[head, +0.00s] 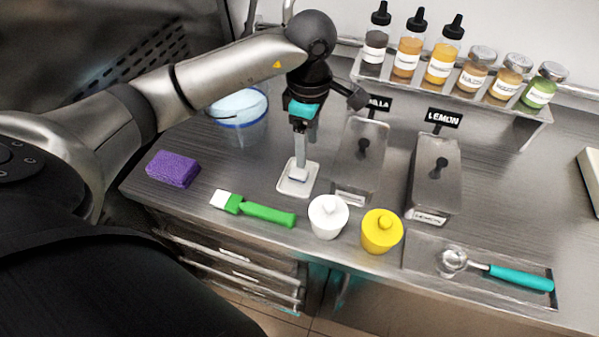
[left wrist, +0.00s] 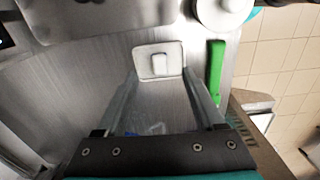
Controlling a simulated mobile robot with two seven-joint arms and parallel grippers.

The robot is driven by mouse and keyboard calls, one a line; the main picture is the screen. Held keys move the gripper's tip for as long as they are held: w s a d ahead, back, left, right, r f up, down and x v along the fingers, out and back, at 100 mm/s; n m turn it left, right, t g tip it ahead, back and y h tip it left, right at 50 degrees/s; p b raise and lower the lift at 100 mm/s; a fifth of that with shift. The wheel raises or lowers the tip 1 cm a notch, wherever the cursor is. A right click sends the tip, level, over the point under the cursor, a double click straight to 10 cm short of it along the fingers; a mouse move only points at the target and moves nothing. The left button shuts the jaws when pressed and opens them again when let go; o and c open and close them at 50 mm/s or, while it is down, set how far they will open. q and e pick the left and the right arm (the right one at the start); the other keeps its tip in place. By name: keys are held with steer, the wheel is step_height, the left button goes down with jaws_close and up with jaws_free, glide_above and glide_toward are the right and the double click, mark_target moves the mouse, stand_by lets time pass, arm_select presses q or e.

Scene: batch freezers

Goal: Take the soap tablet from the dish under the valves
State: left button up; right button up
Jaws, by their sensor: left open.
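The soap dish (head: 284,187) is a small white square tray on the steel counter, left of the vanilla tub. It also shows in the left wrist view (left wrist: 141,52). The pale soap tablet (left wrist: 159,64) lies in the dish. In the head view the finger covers most of it. My left gripper (head: 299,170) points straight down over the dish. In the left wrist view its two fingers (left wrist: 162,80) are spread, with the tablet seen between them and nothing gripped. I cannot tell the exact height of the tips above the dish. My right gripper is not in view.
A purple sponge (head: 173,168), a green-handled brush (head: 262,212), a white pot (head: 328,217) and a yellow pot (head: 381,232) stand near the front edge. Behind are a blue-rimmed bucket (head: 240,112), the vanilla tub (head: 362,160) and the lemon tub (head: 435,180). A scoop (head: 515,277) lies right.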

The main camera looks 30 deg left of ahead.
mark_target(305, 174)
arm_select(q)
step_height(305, 174, down, 3)
steer(key=shift+r, duration=0.1)
steer(key=shift+f, duration=0.5)
steer(key=f, duration=0.5)
steer(key=shift+a, duration=0.25)
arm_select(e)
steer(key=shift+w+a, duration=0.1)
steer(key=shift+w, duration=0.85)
arm_select(q)
steer(key=shift+c, duration=0.2)
steer(key=shift+r, duration=0.1)
jaws_close()
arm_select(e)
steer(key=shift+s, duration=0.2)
